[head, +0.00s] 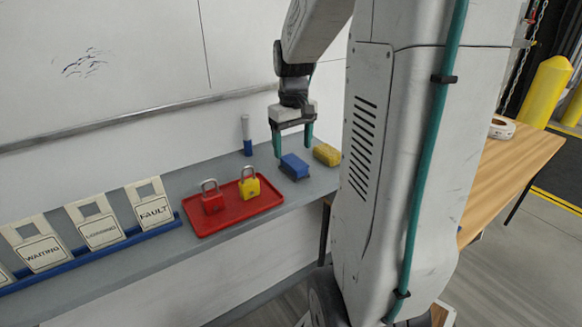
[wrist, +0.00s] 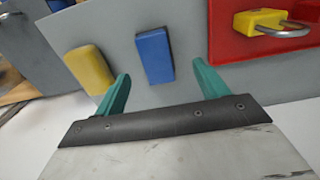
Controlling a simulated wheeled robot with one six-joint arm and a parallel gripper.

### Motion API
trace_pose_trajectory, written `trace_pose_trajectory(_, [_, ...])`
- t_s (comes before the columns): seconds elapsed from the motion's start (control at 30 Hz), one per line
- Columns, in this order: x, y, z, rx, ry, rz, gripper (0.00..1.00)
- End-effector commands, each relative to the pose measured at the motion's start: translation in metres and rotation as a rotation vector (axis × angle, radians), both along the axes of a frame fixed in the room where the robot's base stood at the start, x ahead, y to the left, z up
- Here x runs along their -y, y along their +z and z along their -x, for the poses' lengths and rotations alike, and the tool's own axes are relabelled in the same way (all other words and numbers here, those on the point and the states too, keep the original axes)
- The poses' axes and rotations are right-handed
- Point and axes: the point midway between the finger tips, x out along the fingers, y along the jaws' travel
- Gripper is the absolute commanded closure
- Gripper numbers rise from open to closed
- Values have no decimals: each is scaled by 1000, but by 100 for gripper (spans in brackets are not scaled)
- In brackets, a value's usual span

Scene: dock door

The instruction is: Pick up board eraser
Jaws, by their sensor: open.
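The board eraser (head: 295,167) is a blue block with a darker underside, lying on the grey shelf. It also shows in the wrist view (wrist: 154,57), between the lines of the two fingers and slightly beyond their tips. My gripper (head: 293,145) has teal fingers pointing down, spread apart and empty. In the head view the fingertips appear just above and behind the eraser; contact is not visible. The wrist view shows both fingers (wrist: 160,72) apart, with a clear gap on either side of the eraser.
A yellow sponge-like block (head: 327,154) lies right of the eraser. A red tray (head: 236,221) with a red padlock (head: 212,198) and a yellow padlock (head: 249,186) is to the left. A blue-and-white marker (head: 246,136) stands near the wall, below a whiteboard (head: 130,60).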

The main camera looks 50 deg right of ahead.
Motion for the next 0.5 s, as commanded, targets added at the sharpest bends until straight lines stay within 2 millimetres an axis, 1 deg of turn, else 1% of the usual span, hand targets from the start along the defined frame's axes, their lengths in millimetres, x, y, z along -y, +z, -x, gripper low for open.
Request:
trace_pose_trajectory(0.03, [0,-7,1,-3,0,-2,27])
trace_pose_trajectory(0.17, [1,-21,0,-3,0,-2,27])
trace_pose_trajectory(0.3, [6,-43,0,-4,1,-2,27])
trace_pose_trajectory(0.4, [6,-56,-1,-3,2,-2,27])
trace_pose_trajectory(0.5, [6,-63,-1,-1,2,0,27])
